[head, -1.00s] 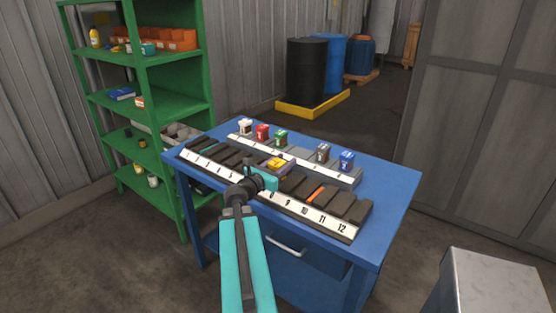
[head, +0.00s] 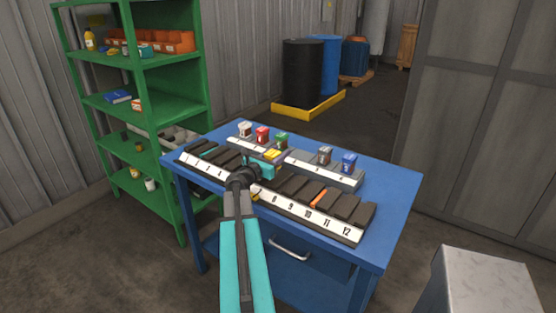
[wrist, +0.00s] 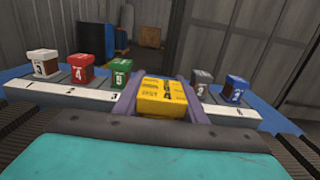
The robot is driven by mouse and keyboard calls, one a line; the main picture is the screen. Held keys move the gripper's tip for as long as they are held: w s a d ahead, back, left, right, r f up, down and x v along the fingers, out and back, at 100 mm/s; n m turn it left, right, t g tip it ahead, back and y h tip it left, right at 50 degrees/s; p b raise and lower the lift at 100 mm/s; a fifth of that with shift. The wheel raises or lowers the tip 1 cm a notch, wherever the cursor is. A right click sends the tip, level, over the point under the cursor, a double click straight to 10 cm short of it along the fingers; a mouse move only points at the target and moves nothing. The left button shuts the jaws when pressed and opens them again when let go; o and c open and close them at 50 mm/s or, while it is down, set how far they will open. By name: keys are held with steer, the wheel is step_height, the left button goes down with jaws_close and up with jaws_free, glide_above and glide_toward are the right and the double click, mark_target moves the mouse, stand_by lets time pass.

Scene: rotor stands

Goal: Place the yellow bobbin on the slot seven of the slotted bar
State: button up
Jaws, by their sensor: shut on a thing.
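The yellow bobbin (head: 272,154) is held between the purple fingers of my gripper (head: 270,157); it fills the middle of the wrist view (wrist: 162,98). It appears raised, in front of the back rack's middle. The slotted bar (head: 310,220) runs along the table's front, with dark slots and a white numbered strip. Labels 8 to 12 read clearly on its right part. My arm covers the strip around slot seven, so that slot is mostly hidden. A small yellowish patch (head: 256,189) shows on the bar just right of my arm.
Behind the bar, the back rack (head: 313,168) carries white (head: 245,130), red (head: 262,134), green (head: 281,141), grey (head: 325,156) and blue (head: 348,162) bobbins. An orange piece (head: 319,197) lies among the bar's right slots. The blue table (head: 392,195) is bare at right. A green shelf (head: 140,105) stands left.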

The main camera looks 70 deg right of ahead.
steer(key=shift+d, duration=0.1)
steer(key=f+b, duration=0.1)
steer(key=d+f+b, duration=0.1)
steer(key=f, duration=0.1)
steer(key=shift+w+f, duration=0.25)
stand_by(0.4)
steer(key=shift+f, duration=0.15)
steer(key=o, duration=1.3)
steer(key=shift+c, duration=0.2)
